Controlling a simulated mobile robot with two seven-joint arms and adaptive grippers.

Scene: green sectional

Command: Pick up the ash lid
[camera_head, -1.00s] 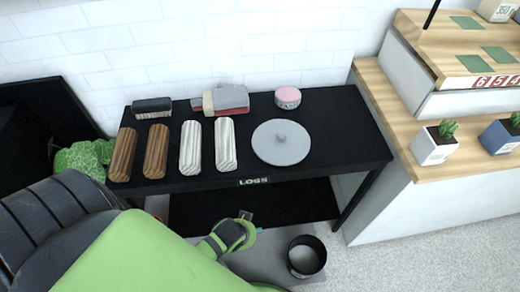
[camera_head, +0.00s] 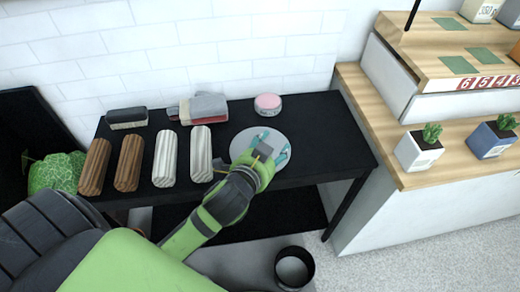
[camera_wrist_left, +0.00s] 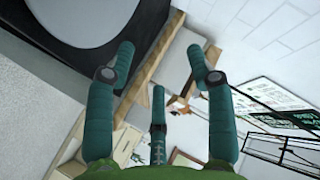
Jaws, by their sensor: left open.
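The ash lid is a round grey disc (camera_head: 241,141) lying flat on the right part of the black table in the head view. My left gripper (camera_head: 275,146) is over the lid, its teal fingers spread and empty. The gripper hides the lid's middle and its knob. In the left wrist view the open fingers (camera_wrist_left: 160,58) point away with nothing between them. My right gripper is not in view.
Two brown logs and two white logs (camera_head: 168,158) lie left of the lid. A pink-topped tin (camera_head: 267,104), cloths (camera_head: 207,106) and a brush (camera_head: 127,118) sit behind. A black bin (camera_head: 294,268) stands on the floor. A wooden-topped counter (camera_head: 372,130) borders the table's right.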

